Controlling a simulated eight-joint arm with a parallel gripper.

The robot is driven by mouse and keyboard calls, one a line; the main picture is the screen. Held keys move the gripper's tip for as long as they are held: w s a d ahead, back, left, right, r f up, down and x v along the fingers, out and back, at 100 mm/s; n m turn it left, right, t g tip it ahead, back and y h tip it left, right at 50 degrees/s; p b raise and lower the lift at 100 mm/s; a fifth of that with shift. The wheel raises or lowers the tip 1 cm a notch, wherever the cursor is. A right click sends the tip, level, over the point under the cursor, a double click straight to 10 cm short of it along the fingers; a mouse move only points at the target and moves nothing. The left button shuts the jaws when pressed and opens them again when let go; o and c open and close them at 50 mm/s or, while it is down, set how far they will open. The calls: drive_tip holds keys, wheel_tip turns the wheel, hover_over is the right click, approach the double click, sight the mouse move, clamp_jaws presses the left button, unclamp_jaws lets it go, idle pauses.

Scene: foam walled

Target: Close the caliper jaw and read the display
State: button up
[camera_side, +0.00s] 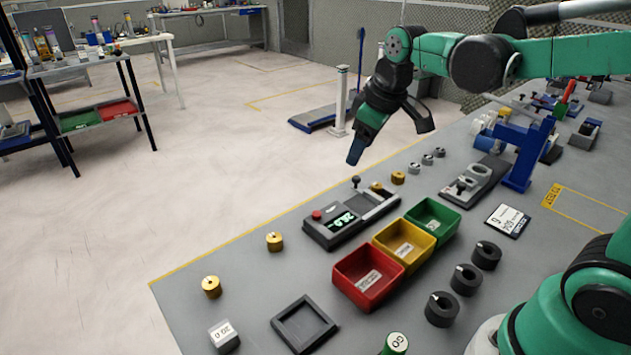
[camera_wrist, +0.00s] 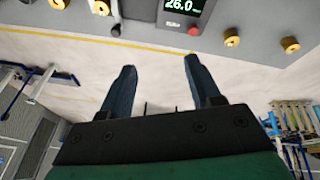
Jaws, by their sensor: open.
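The caliper (camera_side: 342,224) is a dark grey bench unit with a red button, a lit green display and a black knob on a slide. In the wrist view the display (camera_wrist: 183,6) reads about 26.0, partly cut off by the top edge. The red button shows there too. My gripper (camera_side: 356,152) hangs above and behind the caliper, over the far table edge, apart from it. In the wrist view its two dark blue fingers (camera_wrist: 160,72) are spread with nothing between them. I cannot clearly tell the jaw from the slide.
Red (camera_side: 352,295), yellow (camera_side: 385,235) and green (camera_side: 448,213) bins stand right of the caliper. Several black rings (camera_side: 466,280) lie beyond them. Brass pieces (camera_side: 275,241) stand around the caliper. A square black tray (camera_side: 304,322) and a labelled block (camera_side: 224,337) lie near the front.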

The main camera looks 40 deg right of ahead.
sight(357, 177)
drive_tip(key=w+d+f+n+g, duration=0.1)
drive_tip(key=w+d+f, duration=0.1)
drive_tip(key=w+d+f+n+g, duration=0.1)
drive_tip(key=w+d+f+n, duration=0.1)
drive_tip(key=w+d, duration=0.1)
drive_tip(key=w+d+f+n+g, duration=0.1)
drive_tip(key=w+d+f+g, duration=0.1)
drive_tip(key=d, duration=0.1)
drive_tip(key=shift+w+d+f+n+y, duration=0.15)
drive_tip(key=shift+w+f+n+y, duration=0.15)
drive_tip(key=shift+w+f+n, duration=0.1)
drive_tip(key=shift+w+d+f, duration=0.1)
drive_tip(key=shift+d+f, duration=0.2)
drive_tip(key=shift+f, duration=2.95)
